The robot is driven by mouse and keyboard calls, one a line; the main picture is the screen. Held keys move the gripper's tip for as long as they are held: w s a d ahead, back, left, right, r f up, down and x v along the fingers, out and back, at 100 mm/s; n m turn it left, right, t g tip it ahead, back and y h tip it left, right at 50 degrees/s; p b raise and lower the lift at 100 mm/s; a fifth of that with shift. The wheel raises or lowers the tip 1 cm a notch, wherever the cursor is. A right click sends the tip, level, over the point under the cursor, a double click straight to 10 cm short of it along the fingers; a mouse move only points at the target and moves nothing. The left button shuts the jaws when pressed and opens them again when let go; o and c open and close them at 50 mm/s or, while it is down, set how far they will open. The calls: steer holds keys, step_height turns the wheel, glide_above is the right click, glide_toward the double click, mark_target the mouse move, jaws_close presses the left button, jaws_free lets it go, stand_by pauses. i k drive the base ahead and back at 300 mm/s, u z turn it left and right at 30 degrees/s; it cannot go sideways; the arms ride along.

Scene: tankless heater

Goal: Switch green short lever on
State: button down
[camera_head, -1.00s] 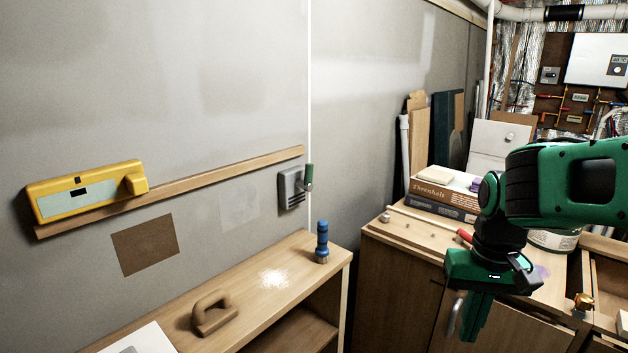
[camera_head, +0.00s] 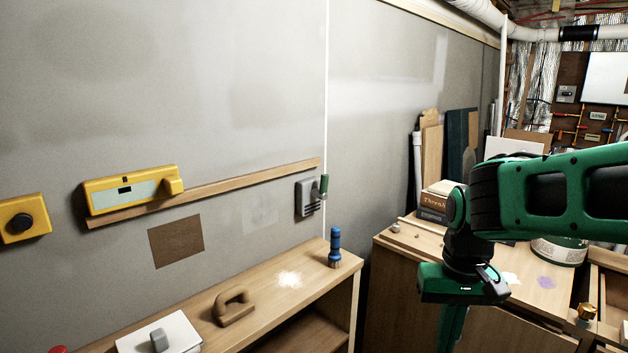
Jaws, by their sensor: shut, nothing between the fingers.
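My gripper (camera_head: 452,330) hangs fingers down at the lower right, over the wooden cabinet area. It is shut and holds nothing. It is well to the right of the lever and lower in the picture, not touching it. The lower ends of the fingers are hard to make out against the cabinet.
A wooden shelf unit (camera_head: 262,306) below the switch bears a blue flashlight (camera_head: 335,248) and a wooden trowel (camera_head: 235,308). Books (camera_head: 433,203) stand on the right cabinet.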

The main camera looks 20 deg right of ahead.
mark_target(322, 194)
steer(key=u, duration=0.05)
steer(key=i, duration=1)
steer(key=z, duration=0.05)
